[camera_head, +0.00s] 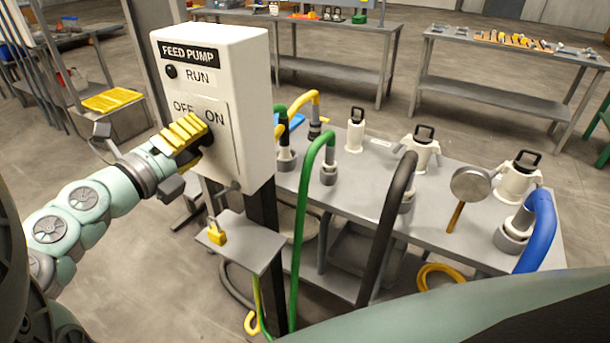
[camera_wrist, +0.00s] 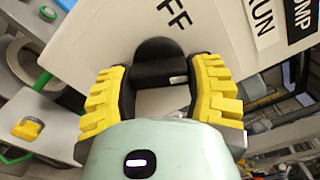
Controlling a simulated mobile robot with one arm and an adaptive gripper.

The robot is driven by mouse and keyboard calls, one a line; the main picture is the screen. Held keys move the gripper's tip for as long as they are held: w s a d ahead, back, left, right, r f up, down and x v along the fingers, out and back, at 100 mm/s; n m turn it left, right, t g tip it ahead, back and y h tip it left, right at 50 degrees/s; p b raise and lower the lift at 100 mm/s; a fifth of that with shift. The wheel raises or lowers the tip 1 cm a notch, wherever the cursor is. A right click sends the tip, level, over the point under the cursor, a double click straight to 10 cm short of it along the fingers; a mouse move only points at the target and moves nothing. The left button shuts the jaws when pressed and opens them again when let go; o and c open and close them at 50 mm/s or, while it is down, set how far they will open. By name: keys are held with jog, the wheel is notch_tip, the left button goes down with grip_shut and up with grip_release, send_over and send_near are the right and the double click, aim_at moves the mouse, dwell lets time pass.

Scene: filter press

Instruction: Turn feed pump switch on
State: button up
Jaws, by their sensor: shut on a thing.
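The white feed pump box (camera_head: 232,62) stands on a dark post, with a FEED PUMP label, a black RUN lamp (camera_head: 171,72) and OFF and ON marks on its front. My gripper (camera_head: 203,137) is at the switch below these marks. In the wrist view, my gripper's yellow ridged fingers (camera_wrist: 160,85) are shut on the black switch handle (camera_wrist: 158,75), one finger on each side. A white mark shows near one end of the handle. In the head view the fingers hide most of the switch, and I cannot tell its exact setting there. The RUN lamp looks dark.
A small grey shelf (camera_head: 240,240) with a yellow padlock (camera_head: 216,234) sits below the box. Green, black and blue hoses run by the grey table (camera_head: 460,190) at right, which holds several fittings and a mallet (camera_head: 470,186).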

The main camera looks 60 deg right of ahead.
jog(key=shift+f+m+b, duration=0.15)
jog(key=shift+m+b, duration=1.45)
jog(key=shift+b, duration=0.15)
jog(key=o, duration=1.2)
jog(key=shift+a, duration=0.1)
jog(key=a, duration=1.2)
jog(key=shift+s, duration=0.4)
